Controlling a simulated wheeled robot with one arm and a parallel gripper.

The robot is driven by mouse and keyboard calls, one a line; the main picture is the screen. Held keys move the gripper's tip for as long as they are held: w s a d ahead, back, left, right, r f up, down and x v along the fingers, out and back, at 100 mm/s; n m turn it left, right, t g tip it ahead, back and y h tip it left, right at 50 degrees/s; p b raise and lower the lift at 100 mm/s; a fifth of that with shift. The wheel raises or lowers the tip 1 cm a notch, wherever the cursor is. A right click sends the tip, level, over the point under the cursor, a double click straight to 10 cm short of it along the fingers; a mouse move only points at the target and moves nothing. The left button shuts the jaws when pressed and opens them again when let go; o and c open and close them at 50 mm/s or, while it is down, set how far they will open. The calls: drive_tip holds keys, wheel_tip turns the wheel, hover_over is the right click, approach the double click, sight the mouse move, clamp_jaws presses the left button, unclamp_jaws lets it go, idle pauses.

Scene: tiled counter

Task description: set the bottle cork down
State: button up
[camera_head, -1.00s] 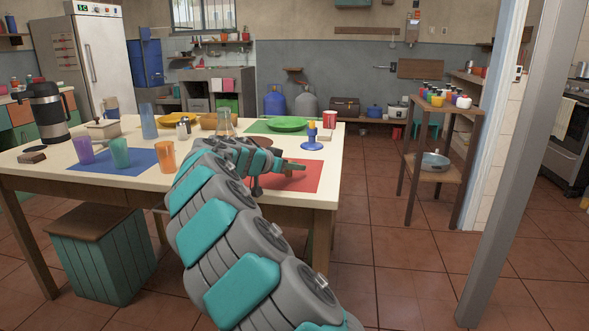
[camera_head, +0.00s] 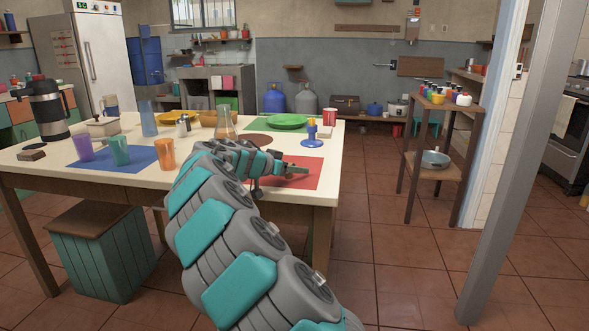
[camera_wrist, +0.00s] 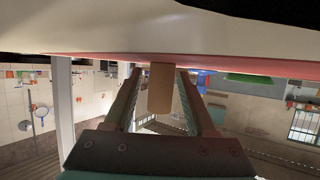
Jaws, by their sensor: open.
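The bottle cork (camera_wrist: 160,88) is a tan cylinder. In the wrist view it sits between the two fingers of my gripper (camera_wrist: 160,74), with a visible gap on each side. Its end is close to the pink-red surface of the red mat (camera_wrist: 110,59), and I cannot tell exactly where they touch. In the head view my gripper (camera_head: 297,170) is low over the red mat (camera_head: 309,180) at the table's near right corner. I cannot make out the cork in the head view. My gripper is open.
The white table (camera_head: 120,184) also holds a green plate (camera_head: 287,121), a blue candle holder (camera_head: 312,138), a red can (camera_head: 329,117), a glass flask (camera_head: 225,127) and several coloured cups on the left. A wooden shelf stand (camera_head: 434,171) stands to the right, beyond clear floor.

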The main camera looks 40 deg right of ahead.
drive_tip(key=shift+r, duration=0.15)
drive_tip(key=b+v, duration=0.1)
drive_tip(key=v, duration=1.1)
drive_tip(key=shift+b, duration=0.35)
